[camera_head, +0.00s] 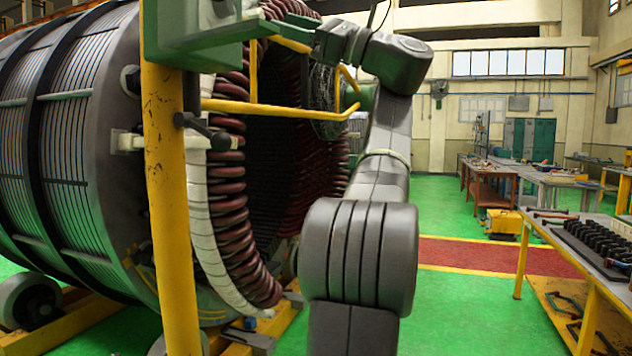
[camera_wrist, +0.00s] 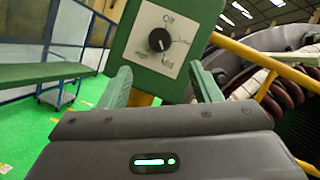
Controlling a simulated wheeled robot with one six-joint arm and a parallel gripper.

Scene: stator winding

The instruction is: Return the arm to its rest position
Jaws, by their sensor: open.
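My arm (camera_head: 360,230) is raised and bent, reaching up and left to a green control box (camera_head: 166,35) on a yellow post (camera_head: 170,200). My gripper (camera_wrist: 160,70) is open in the wrist view, with its two green fingers apart and nothing held between them. The box's white dial plate, marked Off, Low, Mid and High, faces the gripper. Its black knob (camera_wrist: 158,40) lies ahead between the fingers, apart from them. The knob's pale mark seems to point down toward Mid. In the head view the knob is hidden.
A large stator (camera_head: 75,140) with dark red coils stands right behind the post on yellow supports. A yellow rail (camera_head: 285,110) runs close below my wrist. A workbench (camera_head: 590,250) stands at right. The green floor between is clear.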

